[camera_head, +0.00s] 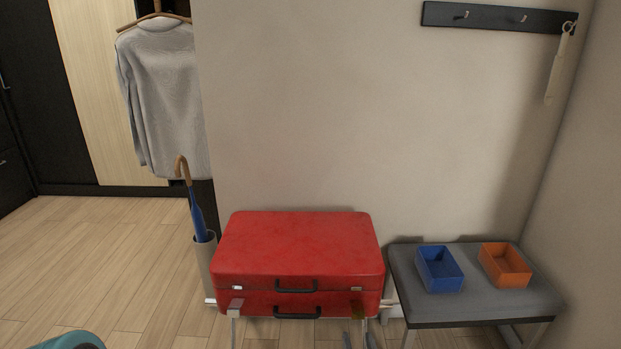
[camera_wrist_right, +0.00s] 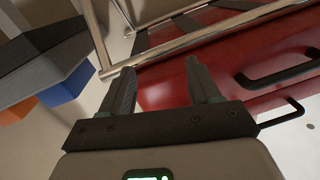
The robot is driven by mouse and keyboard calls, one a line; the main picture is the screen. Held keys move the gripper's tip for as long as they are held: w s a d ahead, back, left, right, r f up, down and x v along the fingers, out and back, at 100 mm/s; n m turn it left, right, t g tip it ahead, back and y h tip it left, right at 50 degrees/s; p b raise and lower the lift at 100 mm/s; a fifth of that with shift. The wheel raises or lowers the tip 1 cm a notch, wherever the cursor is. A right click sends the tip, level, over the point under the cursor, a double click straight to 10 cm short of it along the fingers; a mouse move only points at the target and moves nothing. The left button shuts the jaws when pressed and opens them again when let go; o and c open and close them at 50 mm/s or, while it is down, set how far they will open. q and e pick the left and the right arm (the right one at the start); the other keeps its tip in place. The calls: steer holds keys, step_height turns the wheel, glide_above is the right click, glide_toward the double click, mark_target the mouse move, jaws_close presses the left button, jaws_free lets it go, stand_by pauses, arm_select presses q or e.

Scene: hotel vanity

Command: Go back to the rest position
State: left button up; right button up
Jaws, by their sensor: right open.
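My right gripper (camera_head: 358,341) shows only as two grey fingertips at the bottom edge of the head view, in front of the red suitcase's lower right part. In the right wrist view my right gripper (camera_wrist_right: 164,78) is open, with nothing between its two fingers. The red suitcase (camera_head: 300,245) lies flat on a metal rack, its black handles facing me. In the tilted right wrist view the red suitcase (camera_wrist_right: 235,75) is beyond the fingers, along with rack bars (camera_wrist_right: 185,42). My left gripper is not in view.
A grey bench (camera_head: 465,307) at the right carries a blue box (camera_head: 439,284) and an orange box (camera_head: 505,279). An umbrella stand (camera_head: 205,265) is left of the suitcase. A hook rail (camera_head: 490,17) is on the wall. Wooden floor at the left is clear.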

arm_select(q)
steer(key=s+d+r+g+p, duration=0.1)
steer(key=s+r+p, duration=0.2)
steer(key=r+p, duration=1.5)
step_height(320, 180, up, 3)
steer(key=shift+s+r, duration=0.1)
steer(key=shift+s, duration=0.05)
arm_select(e)
steer(key=s+r+g, duration=0.5)
steer(key=s+r, duration=0.1)
steer(key=s, duration=0.7)
steer(key=s+a+r+g+y, duration=0.1)
steer(key=s+r+g, duration=0.5)
steer(key=s, duration=0.7)
steer(key=s+r+g+y, duration=0.1)
steer(key=s+r+g, duration=0.5)
steer(key=s, duration=0.8)
steer(key=shift+a+r+m, duration=0.2)
steer(key=shift+a+m, duration=0.05)
steer(key=shift+m, duration=0.15)
